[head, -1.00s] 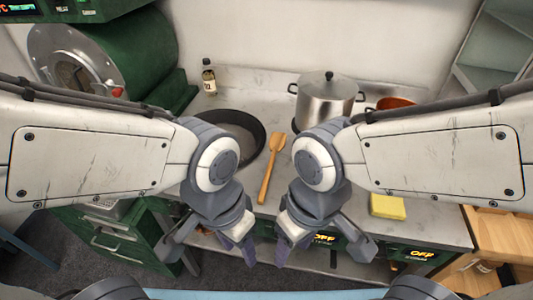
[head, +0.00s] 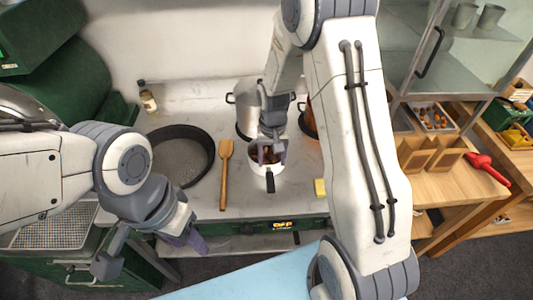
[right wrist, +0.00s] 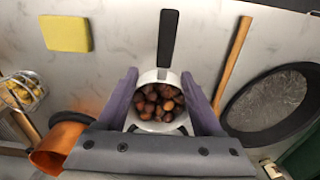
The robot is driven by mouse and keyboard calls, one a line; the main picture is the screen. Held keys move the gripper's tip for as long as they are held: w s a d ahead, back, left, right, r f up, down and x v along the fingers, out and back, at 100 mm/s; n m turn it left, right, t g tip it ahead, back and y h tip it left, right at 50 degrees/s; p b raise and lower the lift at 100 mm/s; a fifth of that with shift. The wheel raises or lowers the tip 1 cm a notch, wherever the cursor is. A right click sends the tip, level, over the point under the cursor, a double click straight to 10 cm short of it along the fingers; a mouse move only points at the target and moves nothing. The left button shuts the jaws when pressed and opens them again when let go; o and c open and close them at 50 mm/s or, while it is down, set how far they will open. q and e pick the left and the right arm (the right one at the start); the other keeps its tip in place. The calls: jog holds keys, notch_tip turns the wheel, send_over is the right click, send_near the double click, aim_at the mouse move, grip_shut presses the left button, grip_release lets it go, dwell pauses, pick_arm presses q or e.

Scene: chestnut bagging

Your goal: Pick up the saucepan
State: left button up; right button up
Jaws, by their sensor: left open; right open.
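The saucepan (head: 266,183) is a small white pan holding brown chestnuts, on the counter with its black handle towards me. In the right wrist view the saucepan (right wrist: 157,125) shows its filled mouth, and its handle points up the picture. My right gripper (head: 268,151) is open above the pan's far part. In the right wrist view its purple fingers (right wrist: 162,82) stand on both sides of the pan; I cannot tell whether they touch it. My left gripper (head: 190,236) is open and empty, low at the front left, away from the pan.
A wooden spatula (head: 225,178) and a dark frying pan (head: 182,157) lie left of the saucepan. A steel stockpot (head: 246,112) and a copper-coloured pot (head: 307,121) stand behind it. A yellow sponge (head: 320,188) lies to the right.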

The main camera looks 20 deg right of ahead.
aim_at(269, 174)
notch_tip(269, 174, down, 3)
jog(key=shift+a+r, duration=0.1)
jog(key=shift+r, duration=0.1)
jog(key=f, duration=0.1)
jog(key=f+p, duration=0.2)
jog(key=shift+s+a+f, duration=0.15)
jog(key=shift+a+f, duration=0.15)
jog(key=shift+f, duration=0.1)
jog(key=shift+f+p, duration=0.35)
jog(key=shift+f, duration=0.35)
grip_shut()
jog(key=shift+r, duration=0.1)
